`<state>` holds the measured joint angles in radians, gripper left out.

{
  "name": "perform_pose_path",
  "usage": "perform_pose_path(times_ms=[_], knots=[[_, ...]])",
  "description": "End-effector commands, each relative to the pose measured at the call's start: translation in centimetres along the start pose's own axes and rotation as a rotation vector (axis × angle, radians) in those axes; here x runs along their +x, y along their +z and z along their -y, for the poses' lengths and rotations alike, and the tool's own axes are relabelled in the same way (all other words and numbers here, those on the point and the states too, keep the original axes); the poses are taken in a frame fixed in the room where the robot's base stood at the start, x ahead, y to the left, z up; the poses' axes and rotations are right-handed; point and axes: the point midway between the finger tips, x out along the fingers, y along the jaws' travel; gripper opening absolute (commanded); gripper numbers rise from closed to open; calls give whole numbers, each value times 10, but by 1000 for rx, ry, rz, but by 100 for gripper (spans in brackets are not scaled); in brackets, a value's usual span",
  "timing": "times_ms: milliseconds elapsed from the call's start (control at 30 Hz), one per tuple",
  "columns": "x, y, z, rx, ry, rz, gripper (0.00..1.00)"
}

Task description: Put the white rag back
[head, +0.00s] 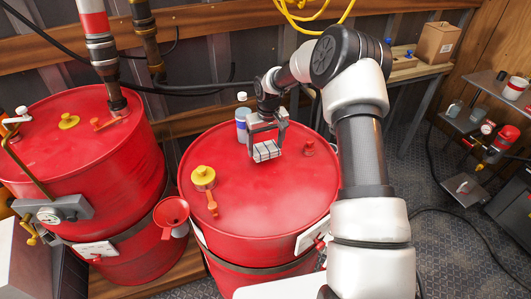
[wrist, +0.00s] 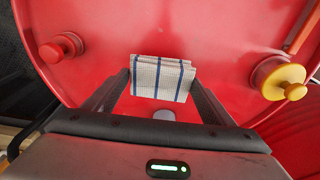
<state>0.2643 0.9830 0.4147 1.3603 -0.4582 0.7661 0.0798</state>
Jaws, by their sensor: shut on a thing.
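The white rag (wrist: 162,79) is folded and has dark blue stripes. It is gripped between the two fingers of my gripper (wrist: 162,86) in the wrist view. In the head view my gripper (head: 265,146) is over the top of the right red drum (head: 265,195), with the rag (head: 266,153) at its fingertips. The rag is at or just above the drum lid; I cannot tell whether it touches.
Another drum (head: 90,185) stands at left. The lid's front is clear.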

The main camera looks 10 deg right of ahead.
Motion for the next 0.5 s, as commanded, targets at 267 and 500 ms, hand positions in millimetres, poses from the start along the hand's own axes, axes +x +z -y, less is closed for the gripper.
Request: perform_pose_path(times_ms=[267,500], knots=[[34,4,0,-1,0,0,60],[36,4,0,-1,1,-1,60]])
